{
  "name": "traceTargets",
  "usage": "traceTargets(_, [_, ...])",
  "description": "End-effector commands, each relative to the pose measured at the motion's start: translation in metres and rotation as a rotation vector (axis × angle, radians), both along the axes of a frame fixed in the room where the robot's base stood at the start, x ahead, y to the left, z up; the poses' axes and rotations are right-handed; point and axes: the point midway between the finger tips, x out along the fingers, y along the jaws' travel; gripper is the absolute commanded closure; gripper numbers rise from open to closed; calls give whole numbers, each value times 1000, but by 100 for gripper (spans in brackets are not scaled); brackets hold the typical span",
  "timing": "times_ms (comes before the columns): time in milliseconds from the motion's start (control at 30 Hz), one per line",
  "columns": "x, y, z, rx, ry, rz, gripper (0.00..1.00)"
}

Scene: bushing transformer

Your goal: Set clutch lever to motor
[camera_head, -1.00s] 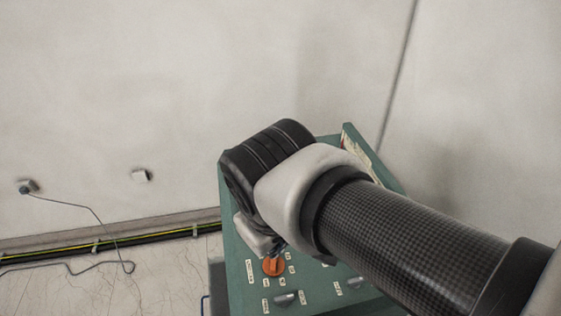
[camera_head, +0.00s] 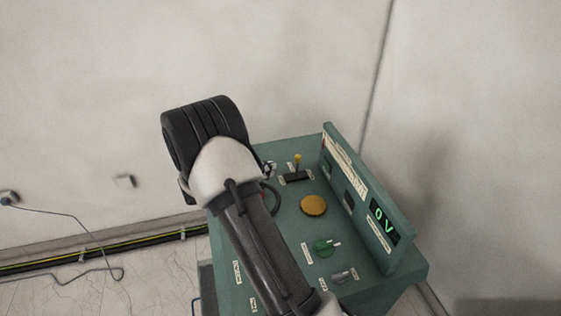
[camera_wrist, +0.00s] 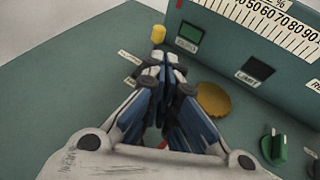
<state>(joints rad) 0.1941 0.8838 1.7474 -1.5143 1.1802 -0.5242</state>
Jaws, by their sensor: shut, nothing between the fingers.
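A small lever with a yellow tip (camera_head: 297,160) stands in a black slot plate on the green control panel, near its far edge. Its yellow tip (camera_wrist: 158,34) also shows in the wrist view, just beyond my fingertips; its lower part is hidden behind them. No label that I can read names it as the clutch lever. My gripper (camera_wrist: 155,66) is shut and empty, pointing at the lever with a small gap to the yellow tip in the picture. In the head view my arm hides most of the gripper; a bit of it shows left of the lever.
An amber round button (camera_head: 313,205), a green knob (camera_head: 327,246) and a grey switch (camera_head: 343,276) sit nearer on the panel. An upright panel with a green "0 V" display (camera_head: 384,223) borders the right side. My arm covers the panel's left part. A wall stands behind.

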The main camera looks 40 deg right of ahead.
Motion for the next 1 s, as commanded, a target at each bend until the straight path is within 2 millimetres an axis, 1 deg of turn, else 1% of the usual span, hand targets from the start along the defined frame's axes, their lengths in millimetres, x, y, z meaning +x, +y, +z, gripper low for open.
traceTargets(33, [2,-3,-5,-6,15,10,100])
traceTargets(167, [3,-13,-12,-14,27,20,100])
traceTargets(267, [2,-28,-18,-13,27,18,100])
traceTargets(500, [1,-69,-33,-12,25,18,100])
traceTargets(600, [0,-82,-38,-12,25,18,100])
traceTargets(800, [0,-96,-42,-11,24,19,100])
traceTargets(1000, [1,-97,-42,-11,25,21,100])
